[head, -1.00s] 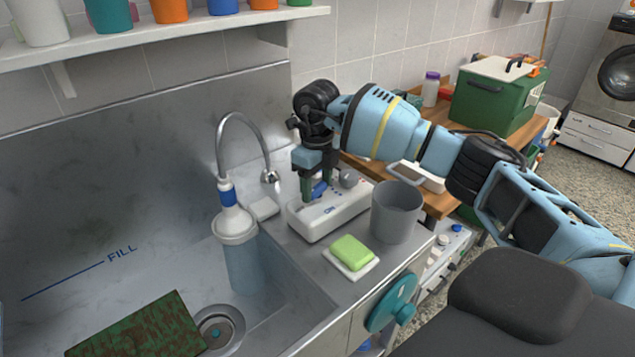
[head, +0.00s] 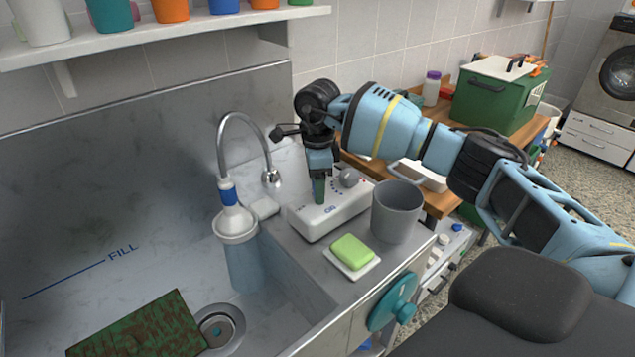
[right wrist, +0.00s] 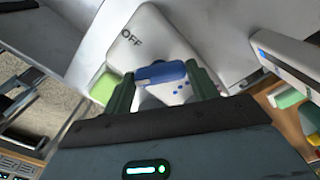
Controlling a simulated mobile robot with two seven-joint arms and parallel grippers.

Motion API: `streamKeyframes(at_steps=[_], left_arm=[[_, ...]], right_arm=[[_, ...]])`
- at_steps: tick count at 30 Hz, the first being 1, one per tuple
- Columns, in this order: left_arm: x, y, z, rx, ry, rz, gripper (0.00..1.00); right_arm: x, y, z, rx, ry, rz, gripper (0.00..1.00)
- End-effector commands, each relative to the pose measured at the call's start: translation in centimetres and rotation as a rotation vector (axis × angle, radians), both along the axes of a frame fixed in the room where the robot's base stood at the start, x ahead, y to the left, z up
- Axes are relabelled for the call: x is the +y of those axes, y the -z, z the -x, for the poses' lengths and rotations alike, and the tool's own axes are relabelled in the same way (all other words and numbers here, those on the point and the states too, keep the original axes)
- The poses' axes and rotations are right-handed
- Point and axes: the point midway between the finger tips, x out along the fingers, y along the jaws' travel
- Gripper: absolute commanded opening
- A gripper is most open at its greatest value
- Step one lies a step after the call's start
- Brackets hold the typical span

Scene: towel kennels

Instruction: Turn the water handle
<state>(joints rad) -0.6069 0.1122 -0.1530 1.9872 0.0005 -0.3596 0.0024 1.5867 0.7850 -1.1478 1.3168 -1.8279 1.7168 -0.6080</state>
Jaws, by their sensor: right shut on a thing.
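The white control box (head: 330,217) sits on the steel counter right of the sink, with a grey knob (head: 348,178) at its right end. My right gripper (head: 319,190) points down onto the box's top. In the right wrist view, the blue water handle (right wrist: 160,73) lies crosswise between the two green fingers of my right gripper (right wrist: 162,82), which is shut on it. The word OFF and several blue dots show on the box there. In the head view the handle is hidden behind the fingers. My left gripper is out of view.
A grey bucket (head: 397,212) stands close to the right of the box. Green soap (head: 352,250) lies on a white dish in front of it.

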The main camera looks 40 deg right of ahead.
Motion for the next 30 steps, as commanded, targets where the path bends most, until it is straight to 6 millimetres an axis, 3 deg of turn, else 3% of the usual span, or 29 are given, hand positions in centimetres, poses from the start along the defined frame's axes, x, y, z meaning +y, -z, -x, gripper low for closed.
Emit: streamKeyframes(at_steps=[19, 20, 24, 30], left_arm=[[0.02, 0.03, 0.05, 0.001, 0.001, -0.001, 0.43], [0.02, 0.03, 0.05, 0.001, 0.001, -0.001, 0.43], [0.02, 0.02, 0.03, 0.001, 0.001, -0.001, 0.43], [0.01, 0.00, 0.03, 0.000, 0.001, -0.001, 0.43]], right_arm=[[0.02, 0.03, 0.00, 0.000, -0.050, 0.000, 0.35], [0.02, 0.03, 0.00, 0.000, -0.050, 0.000, 0.61], [0.02, 0.03, 0.00, 0.000, -0.050, 0.000, 0.79], [0.02, 0.02, 0.00, 0.000, -0.049, 0.000, 0.80]])
